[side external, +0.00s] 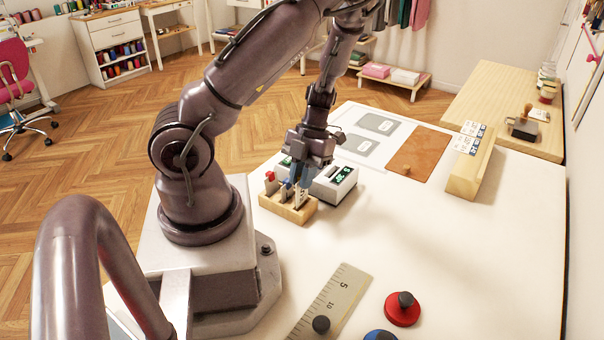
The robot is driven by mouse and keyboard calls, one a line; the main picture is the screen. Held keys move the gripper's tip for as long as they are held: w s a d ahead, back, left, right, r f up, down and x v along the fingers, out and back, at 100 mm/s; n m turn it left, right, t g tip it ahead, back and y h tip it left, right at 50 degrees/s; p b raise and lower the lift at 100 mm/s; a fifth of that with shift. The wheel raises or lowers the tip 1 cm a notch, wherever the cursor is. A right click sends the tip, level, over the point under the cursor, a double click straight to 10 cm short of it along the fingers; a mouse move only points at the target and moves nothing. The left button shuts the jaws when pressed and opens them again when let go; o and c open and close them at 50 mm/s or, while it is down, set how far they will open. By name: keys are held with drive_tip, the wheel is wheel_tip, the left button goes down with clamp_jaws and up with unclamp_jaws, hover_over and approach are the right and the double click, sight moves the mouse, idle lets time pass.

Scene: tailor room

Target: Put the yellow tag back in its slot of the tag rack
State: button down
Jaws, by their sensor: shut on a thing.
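My gripper (303,178) points down over a small light wooden block (290,209) beside my arm's base. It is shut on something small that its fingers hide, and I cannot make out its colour. A red-topped piece (270,177) stands upright in the left part of the block. A blue piece (286,191) stands beside the fingers. I cannot tell whether the fingers or the held thing touch the block. I see no clearly yellow tag. A larger wooden stand (472,172) at the right holds several white and blue cards (470,136).
A white device with a green display (336,184) stands close behind the block. A brown mat (420,152) and grey panels (378,123) lie further back. A ruler (333,300), a red disc with a dark knob (402,310) and a blue disc (380,335) are in front. The white table's middle is clear.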

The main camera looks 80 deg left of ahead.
drive_tip(key=shift+f, duration=1.3)
drive_tip(key=c, duration=1)
unclamp_jaws()
drive_tip(key=shift+c, duration=0.2)
drive_tip(key=v, duration=1.3)
